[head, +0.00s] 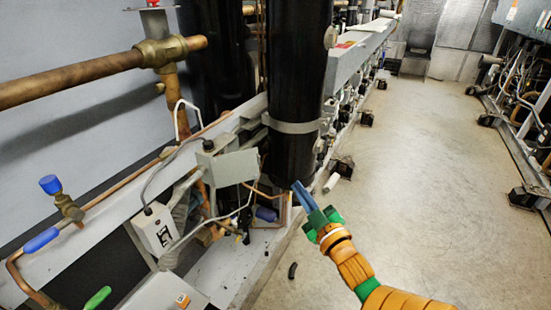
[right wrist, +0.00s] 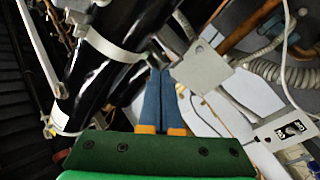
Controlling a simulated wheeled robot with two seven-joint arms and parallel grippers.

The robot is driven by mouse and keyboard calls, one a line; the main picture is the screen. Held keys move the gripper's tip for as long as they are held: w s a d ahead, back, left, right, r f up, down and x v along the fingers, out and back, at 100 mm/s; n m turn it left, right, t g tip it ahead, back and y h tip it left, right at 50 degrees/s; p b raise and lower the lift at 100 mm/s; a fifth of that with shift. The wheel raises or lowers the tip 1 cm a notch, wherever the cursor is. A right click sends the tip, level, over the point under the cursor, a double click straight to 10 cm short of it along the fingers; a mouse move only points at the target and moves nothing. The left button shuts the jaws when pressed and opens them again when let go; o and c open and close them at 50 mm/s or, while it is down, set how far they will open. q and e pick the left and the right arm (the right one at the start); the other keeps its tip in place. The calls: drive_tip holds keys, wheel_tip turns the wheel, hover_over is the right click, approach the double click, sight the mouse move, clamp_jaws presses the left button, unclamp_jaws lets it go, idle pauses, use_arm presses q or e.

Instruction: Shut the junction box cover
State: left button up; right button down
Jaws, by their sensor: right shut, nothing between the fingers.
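The junction box (head: 206,157) is a small grey box on the rack's rail, left of the thick black vertical cylinder. Its flat grey cover (head: 236,167) stands out to the right of the box and looks open; the hinge cannot be made out. In the right wrist view the cover (right wrist: 201,72) shows just right of and beyond the fingertips. My right gripper (head: 300,190) has blue fingers that are shut and empty. It is right of and a little below the cover, apart from it in the head view. It also shows in the right wrist view (right wrist: 160,75). My left gripper is out of view.
The black cylinder (head: 294,100) with a metal band stands close behind my right gripper. A white switch box (head: 158,232), cables and copper pipes lie left of and below the cover. The concrete floor (head: 400,170) on the right is open.

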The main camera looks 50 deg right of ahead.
drive_tip(key=s+a+r+m+g, duration=0.1)
drive_tip(key=a+r+m+g, duration=0.1)
drive_tip(key=a+m, duration=0.5)
drive_tip(key=p+x, duration=0.2)
drive_tip(key=x, duration=1.2)
drive_tip(key=shift+d+h, duration=0.25)
drive_tip(key=shift+h, duration=0.05)
drive_tip(key=shift+s+r+t, duration=0.15)
drive_tip(key=shift+t, duration=0.15)
